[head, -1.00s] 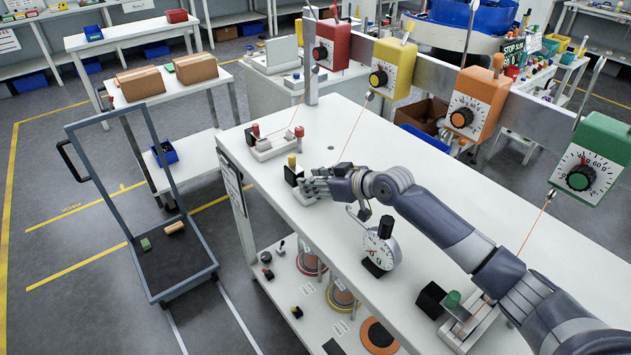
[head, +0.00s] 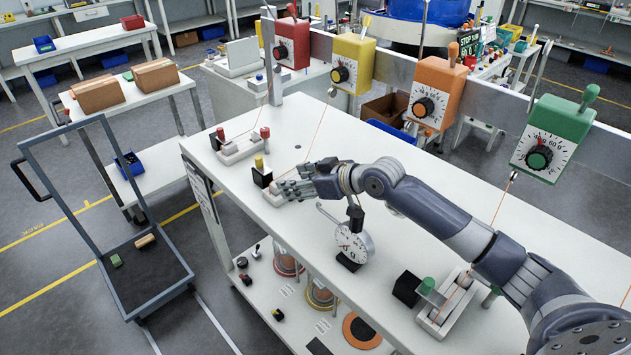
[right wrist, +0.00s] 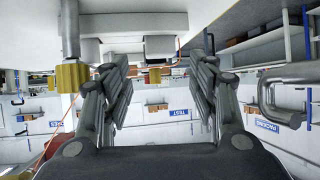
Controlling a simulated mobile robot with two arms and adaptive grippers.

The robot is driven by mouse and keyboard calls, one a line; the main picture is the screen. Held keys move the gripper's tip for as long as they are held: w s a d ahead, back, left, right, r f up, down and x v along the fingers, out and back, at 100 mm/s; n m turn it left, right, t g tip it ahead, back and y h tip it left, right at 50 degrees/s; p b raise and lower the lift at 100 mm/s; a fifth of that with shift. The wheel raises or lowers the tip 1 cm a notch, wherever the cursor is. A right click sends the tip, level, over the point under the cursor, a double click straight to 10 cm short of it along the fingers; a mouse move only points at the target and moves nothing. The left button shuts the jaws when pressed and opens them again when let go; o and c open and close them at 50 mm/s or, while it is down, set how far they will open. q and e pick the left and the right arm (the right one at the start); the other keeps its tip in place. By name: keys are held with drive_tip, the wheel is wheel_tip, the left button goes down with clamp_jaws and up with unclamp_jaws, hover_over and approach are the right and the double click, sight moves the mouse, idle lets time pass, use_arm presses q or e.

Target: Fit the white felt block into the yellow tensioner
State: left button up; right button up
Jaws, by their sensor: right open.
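The yellow tensioner (head: 352,62) is a yellow box with a black dial, hung on the rail above the white bench. An orange thread runs from it down to a small bench fixture (head: 263,172) with a yellow knob and a black block. My right gripper (head: 280,190) is open at this fixture, low over the bench. The yellow knob (right wrist: 72,77) is left of the fingers. My left gripper is not in view.
Red (head: 286,42), orange (head: 434,90) and green (head: 553,138) tensioners share the rail. A round dial gauge (head: 354,245) stands below my right forearm. A red-knob fixture (head: 238,146) is behind the gripper, and a green-knob fixture (head: 440,300) is near the front right.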

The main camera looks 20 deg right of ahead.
drive_tip(key=v, duration=0.7)
drive_tip(key=shift+b, duration=0.45)
drive_tip(key=shift+a, duration=0.1)
